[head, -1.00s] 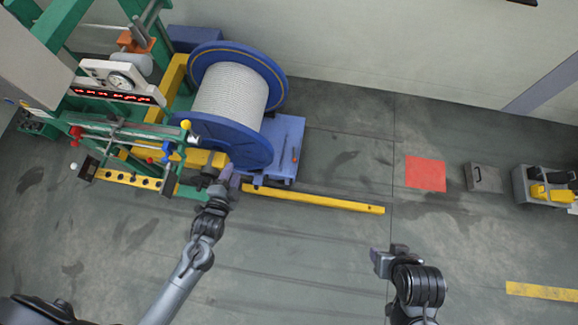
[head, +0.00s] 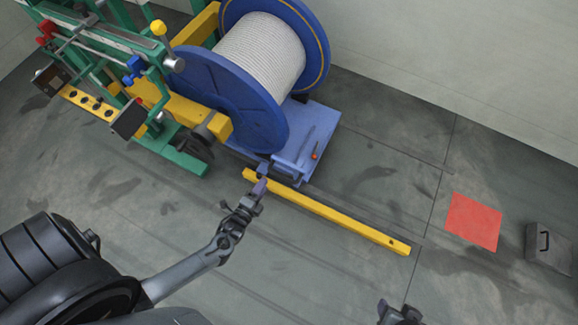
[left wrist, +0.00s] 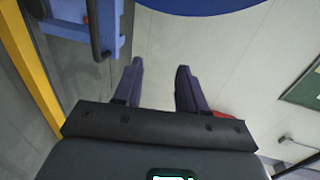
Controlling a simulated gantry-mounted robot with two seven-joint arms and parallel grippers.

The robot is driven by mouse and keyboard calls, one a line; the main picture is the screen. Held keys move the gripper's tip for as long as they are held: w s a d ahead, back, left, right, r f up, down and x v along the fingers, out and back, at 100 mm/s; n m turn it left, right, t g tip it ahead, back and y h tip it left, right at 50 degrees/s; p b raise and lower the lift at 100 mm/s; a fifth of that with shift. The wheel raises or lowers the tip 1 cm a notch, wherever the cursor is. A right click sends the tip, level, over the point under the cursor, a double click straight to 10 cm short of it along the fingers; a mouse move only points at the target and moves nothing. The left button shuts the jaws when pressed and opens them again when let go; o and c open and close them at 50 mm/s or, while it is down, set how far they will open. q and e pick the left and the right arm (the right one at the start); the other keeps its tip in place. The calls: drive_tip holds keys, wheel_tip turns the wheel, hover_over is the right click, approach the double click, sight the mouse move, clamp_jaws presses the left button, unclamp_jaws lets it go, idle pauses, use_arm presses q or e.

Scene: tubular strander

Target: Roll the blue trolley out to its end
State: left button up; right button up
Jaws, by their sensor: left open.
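The blue trolley (head: 322,135) stands under the right side of a large blue reel (head: 262,60) wound with white cable. It also shows at the upper left of the left wrist view (left wrist: 70,40), with a dark bar handle (left wrist: 94,30) on its side. My left gripper (head: 260,187) is beside the trolley's near corner, just by the end of the yellow floor rail. In the left wrist view its two fingers (left wrist: 158,80) are apart with nothing between them; the handle is left of them. My right gripper (head: 393,312) is partly cut off at the bottom edge; its jaws are unclear.
The yellow floor rail (head: 330,213) runs right and toward me from the trolley. The green and yellow strander frame (head: 185,150) stands at the left. A red floor patch (head: 473,221) and a grey box (head: 548,246) lie at the right. The floor between is clear.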

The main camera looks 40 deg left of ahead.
use_arm(q)
drive_tip(key=b, duration=1.2)
approach(282, 176)
drive_tip(key=shift+f+b+x, duration=0.2)
drive_tip(key=shift+b+x, duration=1.2)
drive_tip(key=shift+x, duration=1.2)
drive_tip(key=shift+f+b+x, duration=0.2)
drive_tip(key=shift+b+x, duration=1.2)
drive_tip(key=shift+x, duration=1.15)
use_arm(e)
wheel_tip(282, 176, down, 20)
drive_tip(key=shift+w+d+f, duration=0.15)
drive_tip(key=shift+d+f, duration=0.05)
drive_tip(key=shift+d, duration=0.05)
use_arm(q)
drive_tip(key=shift+s+a, duration=0.15)
clamp_jaws()
use_arm(e)
drive_tip(key=shift+d, duration=0.1)
